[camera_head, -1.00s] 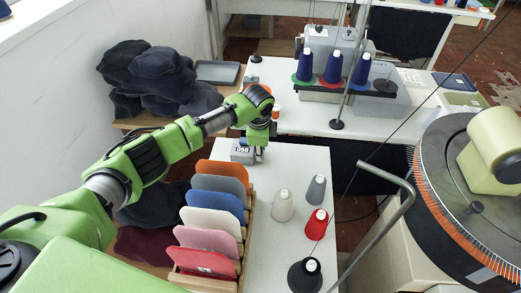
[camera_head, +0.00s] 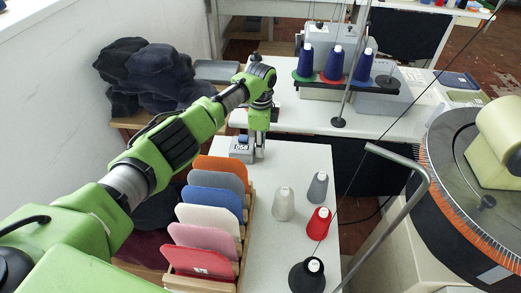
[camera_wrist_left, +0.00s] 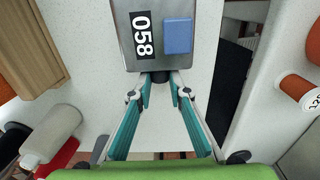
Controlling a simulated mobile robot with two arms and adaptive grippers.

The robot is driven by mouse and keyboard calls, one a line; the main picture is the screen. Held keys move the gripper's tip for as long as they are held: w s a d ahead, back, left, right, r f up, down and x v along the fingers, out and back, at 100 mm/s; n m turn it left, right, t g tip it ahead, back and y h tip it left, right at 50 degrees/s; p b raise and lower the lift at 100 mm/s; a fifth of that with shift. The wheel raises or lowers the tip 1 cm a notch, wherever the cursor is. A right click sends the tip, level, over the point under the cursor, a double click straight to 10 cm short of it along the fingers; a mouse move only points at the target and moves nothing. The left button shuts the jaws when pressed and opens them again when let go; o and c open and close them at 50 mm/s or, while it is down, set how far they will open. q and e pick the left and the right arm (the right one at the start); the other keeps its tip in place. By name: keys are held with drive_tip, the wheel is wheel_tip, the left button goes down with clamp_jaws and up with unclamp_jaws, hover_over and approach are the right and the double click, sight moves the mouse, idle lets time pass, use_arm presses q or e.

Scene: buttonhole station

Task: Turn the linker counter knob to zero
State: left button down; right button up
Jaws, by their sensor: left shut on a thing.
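My left gripper (camera_head: 260,151) is at the counter's right side. In the left wrist view its teal fingers (camera_wrist_left: 160,80) close in on the knob and are shut on it, hiding part of it. My right gripper is out of view.
A rack of coloured fabric panels (camera_head: 246,236) stands in front of the counter. Grey, white, red and black thread cones (camera_head: 284,205) stand to its right. A bent metal rod (camera_head: 405,215) and the round linker machine (camera_head: 440,190) are at the right.

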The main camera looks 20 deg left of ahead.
use_arm(q)
drive_tip(key=shift+w, duration=0.1)
drive_tip(key=c, duration=1.9)
unclamp_jaws()
wheel_tip(320, 180, up, 12)
drive_tip(key=shift+w+a, duration=0.1)
